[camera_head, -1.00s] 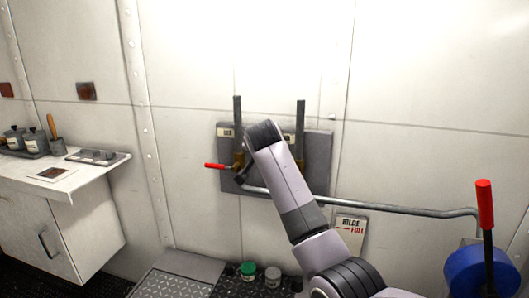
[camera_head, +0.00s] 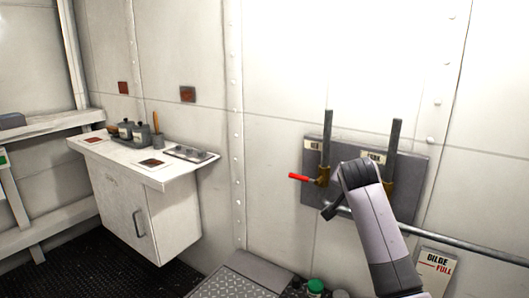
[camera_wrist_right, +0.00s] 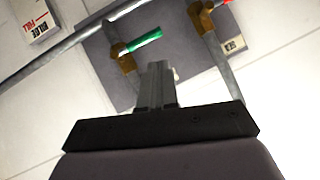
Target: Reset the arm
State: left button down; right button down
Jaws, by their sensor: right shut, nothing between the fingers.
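My right arm comes in from the lower right in the head view. Its dark gripper (camera_head: 331,209) points down and left in front of the grey valve panel (camera_head: 415,175). In the right wrist view the gripper's fingers (camera_wrist_right: 156,82) are together, with nothing between them. A green valve handle (camera_wrist_right: 142,43) on a brass fitting shows just beyond the fingertips; I cannot tell whether they touch. A red valve handle (camera_head: 301,177) sticks out left from the left pipe in the head view. The green handle is hidden there behind my arm. My left gripper is not in view.
A horizontal pipe (camera_head: 480,250) runs right from the panel, above a "BILGE FULL" sign (camera_head: 434,270). A white cabinet (camera_head: 145,215) with jars (camera_head: 126,131) and a tray (camera_head: 192,153) stands left. A green-lidded jar (camera_head: 315,287) is on the floor. Wall between cabinet and panel is clear.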

jog(key=s+f+n+y, duration=0.1)
jog(key=s+f+n, duration=0.1)
jog(key=s+f, duration=0.45)
jog(key=s+a+f+n+y, duration=0.1)
jog(key=s+f+n, duration=0.15)
jog(key=f, duration=0.75)
jog(key=s+f+n+y, duration=0.1)
jog(key=s+f+n, duration=0.1)
jog(key=s+f, duration=0.5)
jog(key=s+a+f+n+y, duration=0.1)
jog(key=s+f, duration=0.4)
jog(key=s, duration=0.7)
jog(key=s+a+f+n+y, duration=0.2)
jog(key=s+f, duration=0.3)
jog(key=s, duration=0.6)
jog(key=shift+s+a+f+n+y, duration=0.15)
jog(key=shift+s+a+n+y, duration=0.2)
jog(key=shift+a+n, duration=0.45)
